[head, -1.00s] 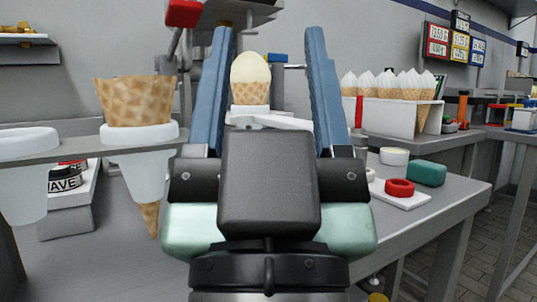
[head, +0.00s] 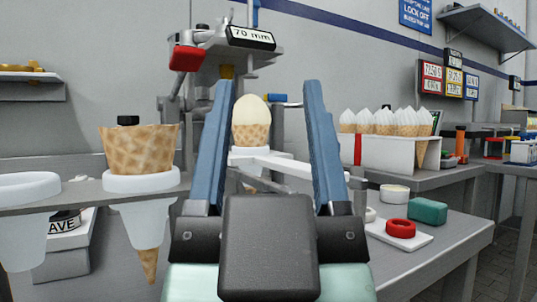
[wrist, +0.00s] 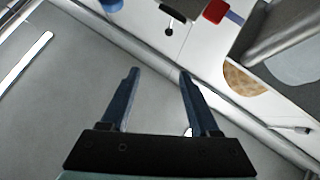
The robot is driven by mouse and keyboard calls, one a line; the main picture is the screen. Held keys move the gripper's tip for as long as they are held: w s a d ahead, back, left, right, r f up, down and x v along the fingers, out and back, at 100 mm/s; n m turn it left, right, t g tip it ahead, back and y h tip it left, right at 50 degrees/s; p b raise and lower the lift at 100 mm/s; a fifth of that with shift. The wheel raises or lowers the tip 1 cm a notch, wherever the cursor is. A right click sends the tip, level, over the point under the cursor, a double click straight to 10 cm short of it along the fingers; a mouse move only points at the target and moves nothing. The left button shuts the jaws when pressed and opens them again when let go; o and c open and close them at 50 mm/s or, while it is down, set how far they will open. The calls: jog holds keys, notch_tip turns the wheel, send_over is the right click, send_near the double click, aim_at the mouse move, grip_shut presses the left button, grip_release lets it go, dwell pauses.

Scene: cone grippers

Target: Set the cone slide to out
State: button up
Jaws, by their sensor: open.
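A white holder (head: 258,153) with a flat white arm stands ahead on a grey machine; it looks like the cone slide, but I cannot tell its setting. A wafer cone (head: 250,133) with a pale rounded top (head: 251,108) sits upright in it. In the head view my gripper (head: 268,84) is open, its blue fingers framing the cone and holder and partly covering the machine. In the wrist view my gripper (wrist: 159,72) is open and empty above a grey surface. A waffle cone (wrist: 244,80) shows to its right there.
A large waffle cone (head: 138,150) stands in a white ring holder (head: 141,181) at left, beside an empty ring (head: 28,187). A "70 mm" sign (head: 251,38) and red block (head: 187,58) are above.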

jog(key=shift+c, duration=0.4)
jog(key=w+d+r+m+g+h+p, duration=0.25)
jog(key=r+p, duration=0.85)
jog(key=p, duration=0.7)
notch_tip(320, 180, down, 7)
jog(key=w+d+g+h+p, duration=0.2)
jog(key=g+h+p, duration=0.15)
jog(key=p, duration=0.95)
jog(key=s+a+f+g+y+p, duration=0.1)
jog(key=s+f+g+p, duration=0.3)
jog(key=s+f+p, duration=0.45)
jog(key=a+r+p+x, duration=0.1)
jog(key=p+x, duration=0.5)
jog(key=x, duration=0.9)
jog(key=shift+w, duration=0.2)
jog(key=shift+r+m, duration=0.15)
jog(key=shift+m, duration=0.1)
grip_shut()
